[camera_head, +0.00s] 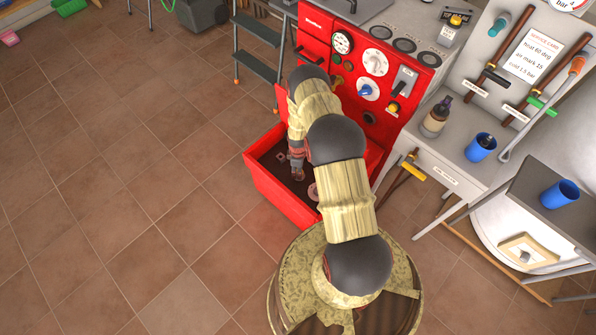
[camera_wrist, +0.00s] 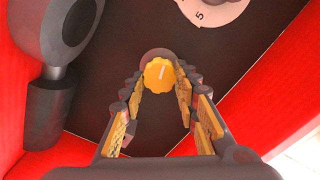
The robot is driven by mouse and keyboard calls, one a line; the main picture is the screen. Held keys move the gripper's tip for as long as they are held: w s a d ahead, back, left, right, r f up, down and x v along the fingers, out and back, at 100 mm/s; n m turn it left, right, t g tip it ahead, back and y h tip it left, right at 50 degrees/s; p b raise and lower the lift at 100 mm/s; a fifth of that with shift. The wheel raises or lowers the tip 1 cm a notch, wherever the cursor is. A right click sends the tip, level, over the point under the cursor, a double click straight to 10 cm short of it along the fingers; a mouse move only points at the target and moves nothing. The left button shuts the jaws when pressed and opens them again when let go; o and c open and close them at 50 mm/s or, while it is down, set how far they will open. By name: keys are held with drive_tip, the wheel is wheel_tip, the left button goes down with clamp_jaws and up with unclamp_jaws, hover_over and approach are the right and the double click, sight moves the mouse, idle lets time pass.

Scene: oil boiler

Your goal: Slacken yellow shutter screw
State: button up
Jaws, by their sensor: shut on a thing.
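The yellow shutter screw (camera_wrist: 160,75) is a small knurled knob with a pale line on its face. It sits against a round grey-brown mount (camera_wrist: 157,55) in the wrist view. My gripper (camera_wrist: 162,84) has its two yellow-padded fingers on either side of the screw, shut on it. In the head view my gripper (camera_head: 298,174) reaches down into the open red box at the boiler's front (camera_head: 272,194). There the screw cannot be made out.
A pale dial marked 5 (camera_wrist: 212,8) lies beyond the screw, and a dark grey cylindrical part (camera_wrist: 50,108) stands at left. Red walls flank my gripper. A grey step stool (camera_head: 258,66) and a workbench (camera_head: 440,158) stand nearby.

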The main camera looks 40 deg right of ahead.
drive_tip(key=o, duration=1.1)
drive_tip(key=shift+o, duration=0.3)
wheel_tip(320, 180, up, 12)
idle(0.4)
